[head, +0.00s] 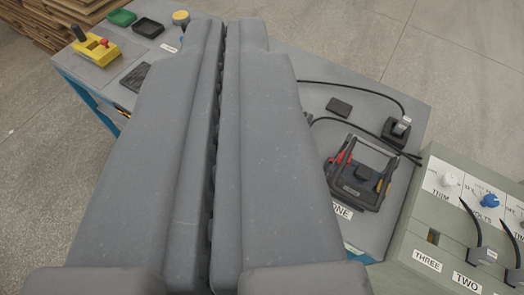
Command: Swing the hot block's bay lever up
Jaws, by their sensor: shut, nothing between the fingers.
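My gripper (222,25) fills the middle of the view, its two long grey fingers shut with only a thin dark seam between them. On the right, a grey-green rack (398,262) carries labels THREE and TWO. A curved black lever (474,225) rises beside a slot above the TWO label. A second curved black lever (511,238) is partly cut off at the right edge. The gripper is well left of both levers. I cannot tell which block is hot.
The rack top has a white TRIM knob (450,179) and a blue VOLTS knob (489,201). The grey table (318,70) holds a black charger-like box (396,130) with cables. A yellow tool (96,47) and green tray (122,18) stand at far left. My fingers hide the table's middle.

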